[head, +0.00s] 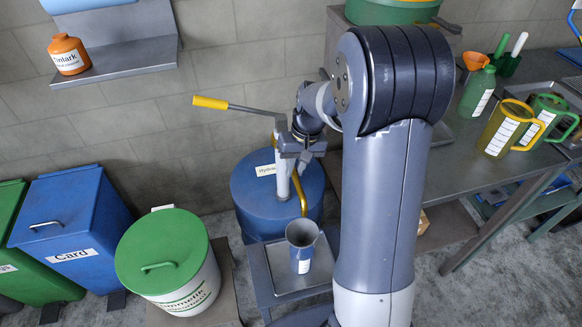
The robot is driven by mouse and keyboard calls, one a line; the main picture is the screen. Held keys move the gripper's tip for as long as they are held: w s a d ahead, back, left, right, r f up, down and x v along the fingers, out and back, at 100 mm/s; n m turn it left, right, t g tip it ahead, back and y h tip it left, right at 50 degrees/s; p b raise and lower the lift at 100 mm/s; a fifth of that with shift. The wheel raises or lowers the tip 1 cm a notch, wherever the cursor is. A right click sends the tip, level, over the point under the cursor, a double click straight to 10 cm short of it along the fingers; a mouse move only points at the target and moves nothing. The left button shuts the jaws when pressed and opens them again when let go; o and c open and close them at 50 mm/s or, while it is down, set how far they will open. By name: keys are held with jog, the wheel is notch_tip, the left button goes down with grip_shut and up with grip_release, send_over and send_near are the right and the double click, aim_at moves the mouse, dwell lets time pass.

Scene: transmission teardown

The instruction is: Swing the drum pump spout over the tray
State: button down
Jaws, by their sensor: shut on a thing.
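The blue drum (250,200) stands against the wall, with a pale pump post (282,178) rising from its top. The pump's lever, with a yellow grip (210,102), points up and left. The yellow spout (299,190) curves down on the right of the post. Its lower end appears just above a grey-blue jug (302,247) in the picture; the height gap is unclear. The jug stands on the grey tray (283,280) in front of the drum. My gripper (302,160) is shut on the spout's upper part, beside the post, and hides the exact contact.
A white bin with a green lid (162,250) and a blue card bin (72,230) stand at left. The workbench (450,165) at right holds green and yellow jugs. An orange bottle (68,54) sits on a wall shelf.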

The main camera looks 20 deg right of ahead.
dwell(0.4)
jog(key=c, duration=1.4)
grip_release()
jog(key=shift+o, duration=0.2)
notch_tip(320, 180, up, 11)
jog(key=d, duration=0.2)
jog(key=shift+f, duration=0.2)
jog(key=shift+d+f, duration=0.1)
jog(key=f, duration=0.3)
jog(key=a+f, duration=0.1)
jog(key=f, duration=0.3)
jog(key=a+f, duration=0.1)
jog(key=f, duration=0.2)
jog(key=shift+f, duration=0.2)
jog(key=shift+a, duration=0.4)
jog(key=shift+r, duration=0.1)
